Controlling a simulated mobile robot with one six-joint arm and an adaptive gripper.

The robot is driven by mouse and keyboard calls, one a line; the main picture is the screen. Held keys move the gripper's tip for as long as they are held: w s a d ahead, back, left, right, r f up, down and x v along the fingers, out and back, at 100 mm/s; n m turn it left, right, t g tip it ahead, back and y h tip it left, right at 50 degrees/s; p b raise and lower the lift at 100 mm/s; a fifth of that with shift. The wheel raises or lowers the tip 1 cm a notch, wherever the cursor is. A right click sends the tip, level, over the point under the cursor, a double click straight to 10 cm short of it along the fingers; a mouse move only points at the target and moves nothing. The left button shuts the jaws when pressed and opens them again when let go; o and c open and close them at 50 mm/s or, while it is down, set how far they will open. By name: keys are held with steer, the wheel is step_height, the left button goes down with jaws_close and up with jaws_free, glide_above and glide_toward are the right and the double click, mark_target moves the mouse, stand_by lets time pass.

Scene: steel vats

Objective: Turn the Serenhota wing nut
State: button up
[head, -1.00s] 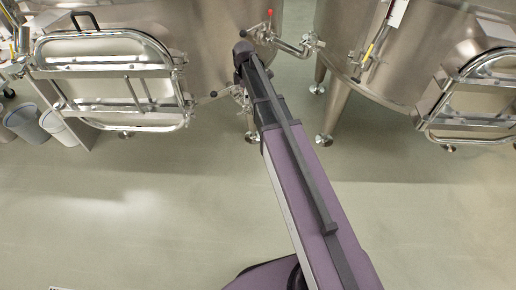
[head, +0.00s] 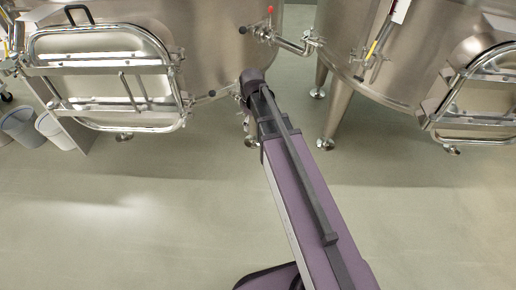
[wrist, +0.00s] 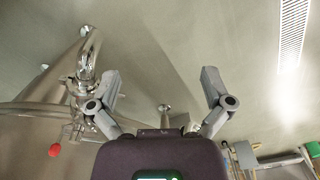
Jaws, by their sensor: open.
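No wing nut and no Serenhota label can be made out for sure. The left steel vat (head: 200,50) carries a rectangular hatch (head: 108,75) with a tubular frame. A small dark-tipped fitting (head: 212,93) sticks out at the hatch's lower right. My gripper's fingers are hidden in the head view behind the end of my arm, which overlaps the vat's lower edge. In the wrist view my gripper (wrist: 160,85) is open, its two grey fingers wide apart with nothing between them. Steel pipe fittings (wrist: 80,90) show beside and behind the left finger.
A pipe with a red-knobbed valve (head: 270,10) leaves the left vat; the red knob (wrist: 54,150) also shows in the wrist view. A second vat (head: 400,60) stands at right. Bins (head: 55,130) stand at left. The floor (head: 120,220) in front is clear.

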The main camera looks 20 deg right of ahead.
steer(key=s+f+m+b, duration=0.3)
steer(key=s+f+m, duration=0.1)
steer(key=s, duration=0.4)
steer(key=shift+m+b, duration=0.4)
steer(key=shift+m, duration=0.5)
steer(key=shift+f, duration=0.1)
steer(key=s+r+m+p, duration=0.3)
steer(key=s+r+p, duration=0.1)
steer(key=r+p, duration=1.1)
steer(key=shift+r, duration=0.2)
stand_by(1.0)
